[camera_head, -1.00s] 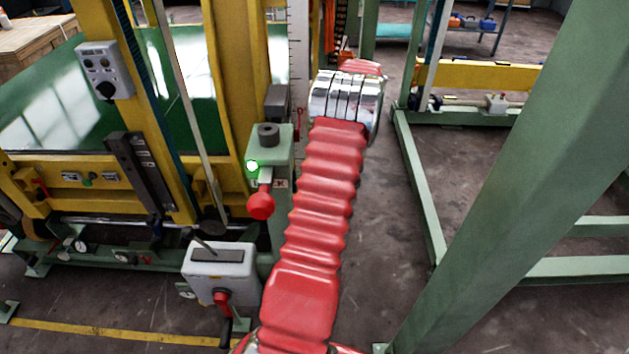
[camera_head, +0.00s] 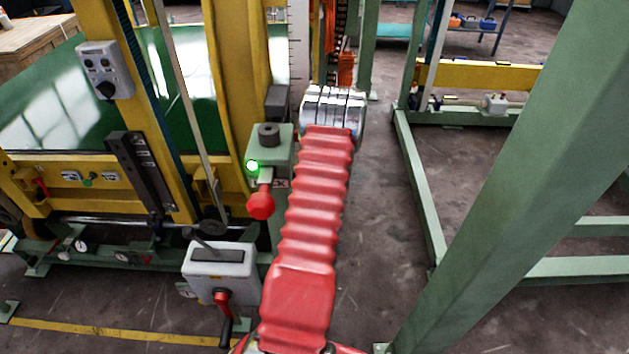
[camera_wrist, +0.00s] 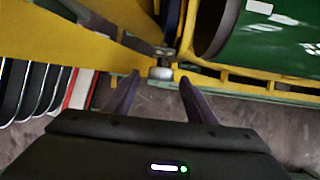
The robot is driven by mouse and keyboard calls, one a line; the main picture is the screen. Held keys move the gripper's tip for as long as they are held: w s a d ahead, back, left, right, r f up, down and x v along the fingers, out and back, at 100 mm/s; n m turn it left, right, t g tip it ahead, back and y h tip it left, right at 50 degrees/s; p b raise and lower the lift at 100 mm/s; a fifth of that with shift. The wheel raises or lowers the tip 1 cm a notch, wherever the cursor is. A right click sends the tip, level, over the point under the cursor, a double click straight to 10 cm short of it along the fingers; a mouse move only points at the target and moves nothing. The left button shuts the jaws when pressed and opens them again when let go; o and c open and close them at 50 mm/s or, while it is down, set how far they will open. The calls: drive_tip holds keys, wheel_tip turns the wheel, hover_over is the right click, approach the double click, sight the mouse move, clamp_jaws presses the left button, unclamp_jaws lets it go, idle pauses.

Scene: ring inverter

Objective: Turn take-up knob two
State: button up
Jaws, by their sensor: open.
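My gripper (camera_wrist: 159,84) is open in the wrist view, its two dark fingers apart and nothing held between them. A small pale grey round knob (camera_wrist: 160,73) sits between the fingertips in that picture, at the end of a dark fitting on the yellow frame (camera_wrist: 130,40). No number shows on it, so I cannot tell whether it is take-up knob two. I cannot tell whether the fingers are level with it or short of it. In the head view my red-sleeved arm reaches up to the machine's right side, and the gripper does not show.
A green post (camera_head: 283,145) with a lit green lamp and a red knob (camera_head: 261,205) stands close left of my arm. A grey crank box (camera_head: 218,262) is below. A slanted green beam (camera_head: 520,170) is at right. A green drum (camera_wrist: 262,40) lies beyond the yellow frame.

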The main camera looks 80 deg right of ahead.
drive_tip(key=shift+w+f, duration=0.15)
drive_tip(key=shift+f, duration=0.25)
